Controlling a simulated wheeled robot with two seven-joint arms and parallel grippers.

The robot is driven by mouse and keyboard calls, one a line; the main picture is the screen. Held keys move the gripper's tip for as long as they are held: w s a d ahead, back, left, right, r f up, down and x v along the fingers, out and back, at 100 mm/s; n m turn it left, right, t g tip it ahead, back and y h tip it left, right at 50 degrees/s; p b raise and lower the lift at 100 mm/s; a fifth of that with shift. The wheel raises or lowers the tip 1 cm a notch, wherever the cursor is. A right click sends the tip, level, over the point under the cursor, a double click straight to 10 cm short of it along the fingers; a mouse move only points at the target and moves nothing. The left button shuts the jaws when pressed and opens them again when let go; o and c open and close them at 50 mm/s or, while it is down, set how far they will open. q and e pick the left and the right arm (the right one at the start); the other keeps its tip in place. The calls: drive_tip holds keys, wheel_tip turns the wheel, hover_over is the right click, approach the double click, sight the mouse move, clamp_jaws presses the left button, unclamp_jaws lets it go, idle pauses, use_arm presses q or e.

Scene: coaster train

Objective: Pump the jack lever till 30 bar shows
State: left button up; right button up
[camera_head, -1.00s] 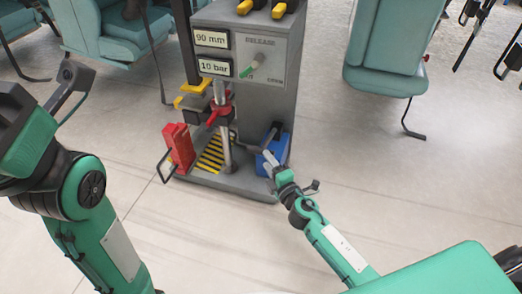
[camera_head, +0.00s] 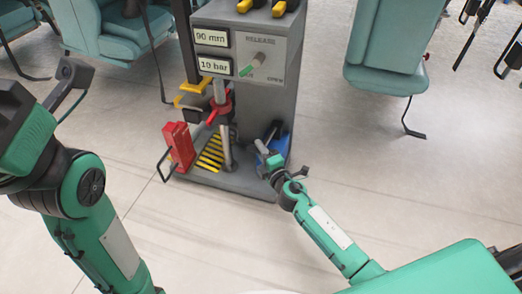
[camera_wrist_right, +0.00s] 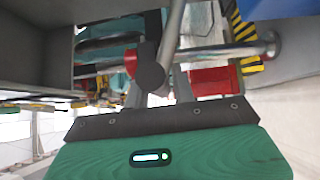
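The grey machine (camera_head: 240,110) stands at centre with two displays. The upper display (camera_head: 211,38) reads 90 mm and the pressure display (camera_head: 214,65) reads 19 bar. The blue jack (camera_head: 279,146) sits on the right of its base, and the grey jack lever (camera_head: 262,147) slants up from it. My right gripper (camera_head: 268,161) is at the lever's end. In the right wrist view the lever's dark round end (camera_wrist_right: 149,76) lies between the fingers, which look shut on it.
A green-tipped release knob (camera_head: 252,66) is on the machine's front. A red block (camera_head: 179,146) and a yellow-black striped plate (camera_head: 211,153) are on the left of the base. Teal seats (camera_head: 385,50) stand behind. The floor in front is clear.

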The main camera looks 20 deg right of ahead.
drive_tip(key=shift+s+a+f+b, duration=0.1)
drive_tip(key=shift+s+f+b, duration=0.15)
drive_tip(key=shift+f+b, duration=0.6)
clamp_jaws()
drive_tip(key=o, duration=1)
unclamp_jaws()
drive_tip(key=shift+c, duration=0.2)
